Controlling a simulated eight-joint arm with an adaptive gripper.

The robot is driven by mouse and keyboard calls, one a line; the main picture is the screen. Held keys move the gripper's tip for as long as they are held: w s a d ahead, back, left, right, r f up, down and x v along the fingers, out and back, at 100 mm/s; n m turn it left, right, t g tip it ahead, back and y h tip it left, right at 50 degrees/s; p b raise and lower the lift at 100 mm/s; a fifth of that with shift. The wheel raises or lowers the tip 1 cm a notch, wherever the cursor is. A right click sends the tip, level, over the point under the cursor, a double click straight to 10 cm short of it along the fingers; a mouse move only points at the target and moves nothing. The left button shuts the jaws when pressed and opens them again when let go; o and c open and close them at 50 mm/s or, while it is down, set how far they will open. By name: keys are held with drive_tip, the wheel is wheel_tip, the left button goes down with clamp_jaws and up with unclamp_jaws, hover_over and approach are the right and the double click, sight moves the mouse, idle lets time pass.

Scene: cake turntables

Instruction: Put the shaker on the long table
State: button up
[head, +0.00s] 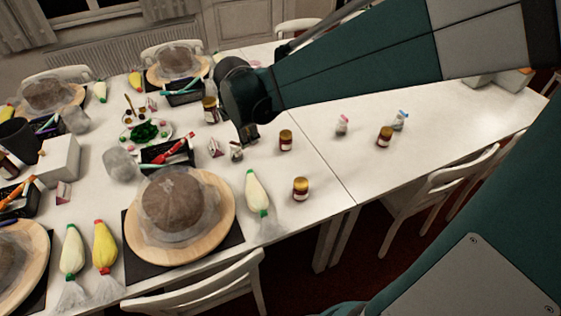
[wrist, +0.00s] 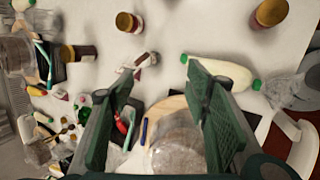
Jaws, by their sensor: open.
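A small shaker (head: 236,153) with a dark top is on the white table (head: 325,222), just below and left of my gripper (head: 249,136) in the head view. In the wrist view a small clear shaker (wrist: 147,60) with a brownish cap shows just beyond the fingertips. My gripper (wrist: 158,72) is open and nothing is between its fingers. Two more small shakers, one pinkish (head: 342,125) and one with a blue top (head: 400,120), stand on the right table section. I cannot tell which section the task calls the long table.
Brown jars (head: 286,140) (head: 301,189) (head: 385,136) stand around the shakers. A cake on a wooden turntable (head: 222,232), a piping bag (head: 257,192) and a black tray (head: 168,153) with tools are nearby. The right section (head: 440,125) has much free room. White chairs line the front edge.

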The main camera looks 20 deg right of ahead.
drive_tip(key=s+d+r+m+t, duration=0.1)
drive_tip(key=s+r+m, duration=0.2)
drive_tip(key=s+m, duration=0.6)
drive_tip(key=s+d+r+m+t+y, duration=0.1)
drive_tip(key=s+d+r+m, duration=0.1)
drive_tip(key=s+m, duration=0.8)
drive_tip(key=shift+s+r, duration=0.6)
drive_tip(key=shift+s, duration=2.55)
